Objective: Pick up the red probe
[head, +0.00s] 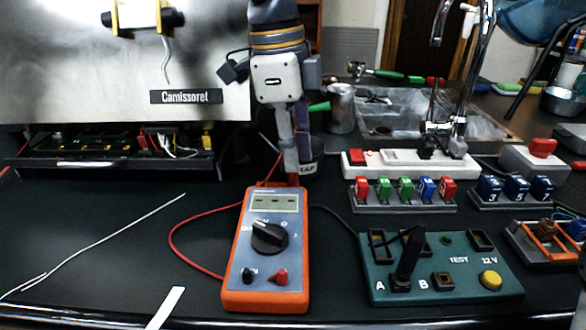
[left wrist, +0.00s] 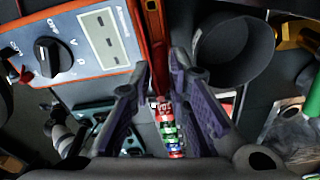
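The red probe (left wrist: 157,42) shows in the left wrist view as a red bar along the orange multimeter's edge. In the head view a small red part of it (head: 293,180) shows just under my left fingertips, behind the meter. My left gripper (head: 296,170) points down there. In the left wrist view, its two purple fingers (left wrist: 159,65) stand apart on either side of the probe, with gaps showing. The multimeter (head: 268,250) lies face up, with a red lead (head: 182,225) curving round its left side. The probe's lower end is hidden.
A dark cup (head: 310,165) stands close beside my left fingers; it also shows in the wrist view (left wrist: 235,52). A green test board (head: 440,285) with a black probe (head: 407,258) is at right. Colored blocks (head: 405,190) stand behind it. The left counter is mostly clear.

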